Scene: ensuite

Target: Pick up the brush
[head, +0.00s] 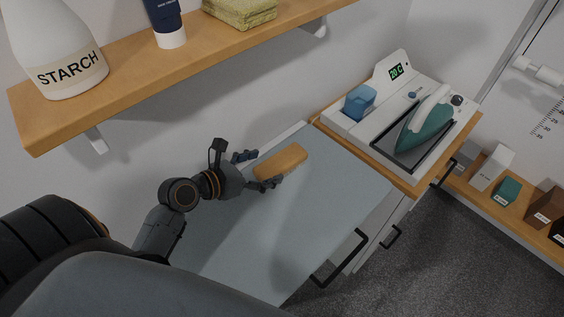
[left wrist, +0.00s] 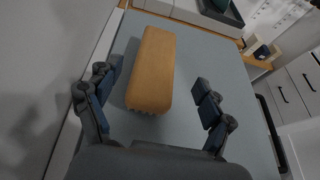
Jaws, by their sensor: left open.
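The brush (head: 281,162) has a wooden, tan, block-shaped back and lies on the grey-blue top surface near its back edge. In the left wrist view the brush (left wrist: 153,68) lies lengthwise ahead of the gripper, with bristles just visible under its near end. My left gripper (head: 262,170) is open, its fingers pointing at the brush. In the left wrist view the left gripper (left wrist: 158,90) has one finger on each side of the brush's near end, with a gap on both sides. My right gripper is not in view.
A shelf (head: 120,85) with a starch bottle (head: 55,50), a tube and a yellow cloth hangs above, left. A teal iron (head: 425,125) rests on a white station beyond the surface. The grey-blue surface (head: 320,210) is clear around the brush. Small boxes stand far right.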

